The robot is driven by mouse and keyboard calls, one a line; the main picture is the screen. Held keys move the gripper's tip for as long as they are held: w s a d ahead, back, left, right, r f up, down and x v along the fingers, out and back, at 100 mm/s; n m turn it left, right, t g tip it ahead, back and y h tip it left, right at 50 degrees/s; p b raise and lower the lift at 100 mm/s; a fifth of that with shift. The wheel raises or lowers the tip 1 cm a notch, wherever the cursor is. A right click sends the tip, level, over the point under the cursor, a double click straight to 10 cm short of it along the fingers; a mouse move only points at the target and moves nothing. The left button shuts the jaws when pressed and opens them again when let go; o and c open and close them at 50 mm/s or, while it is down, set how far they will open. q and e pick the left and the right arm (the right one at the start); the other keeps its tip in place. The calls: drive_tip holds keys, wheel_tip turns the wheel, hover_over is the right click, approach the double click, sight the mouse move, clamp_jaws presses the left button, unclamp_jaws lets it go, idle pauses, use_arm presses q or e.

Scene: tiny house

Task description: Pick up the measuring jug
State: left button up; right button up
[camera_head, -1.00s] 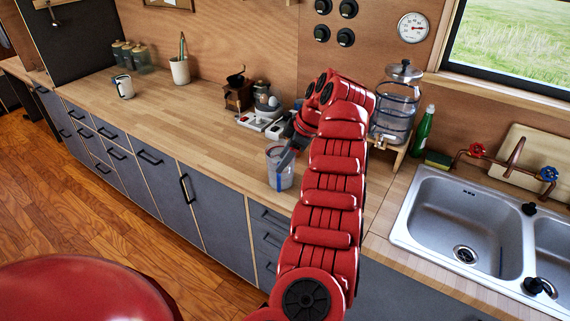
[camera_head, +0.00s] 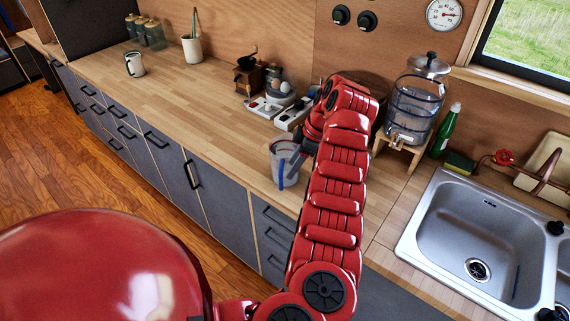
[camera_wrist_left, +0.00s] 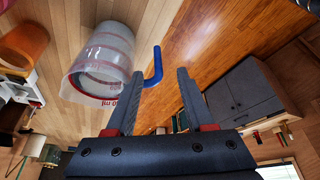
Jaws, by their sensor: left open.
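The measuring jug (camera_head: 284,172) is clear plastic with a blue handle and stands on the wooden counter near its front edge. In the left wrist view the jug (camera_wrist_left: 98,62) shows red markings, and its blue handle (camera_wrist_left: 155,68) lies ahead of the jaws, around the gap between the fingertips. My left gripper (camera_wrist_left: 156,73) is open and holds nothing. In the head view the left gripper (camera_head: 297,156) is at the jug's upper right side, partly hidden by my red arm. Contact with the handle cannot be told. My right gripper is not in view.
Behind the gripper are a coffee grinder (camera_head: 248,76) and a scale with eggs (camera_head: 280,95). A glass water dispenser (camera_head: 415,105) stands to the right on a wooden stand, beside a green bottle (camera_head: 447,130) and the sink (camera_head: 480,225). The counter left of the jug is clear.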

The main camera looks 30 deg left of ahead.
sight(281, 183)
use_arm(q)
drive_tip(key=p+x, duration=0.1)
drive_tip(key=x, duration=0.3)
drive_tip(key=p+x, duration=0.2)
drive_tip(key=x, duration=0.3)
drive_tip(key=shift+w+a+f, duration=0.1)
drive_tip(key=shift+w+f, duration=0.05)
drive_tip(key=shift+f, duration=0.35)
clamp_jaws()
idle(1.0)
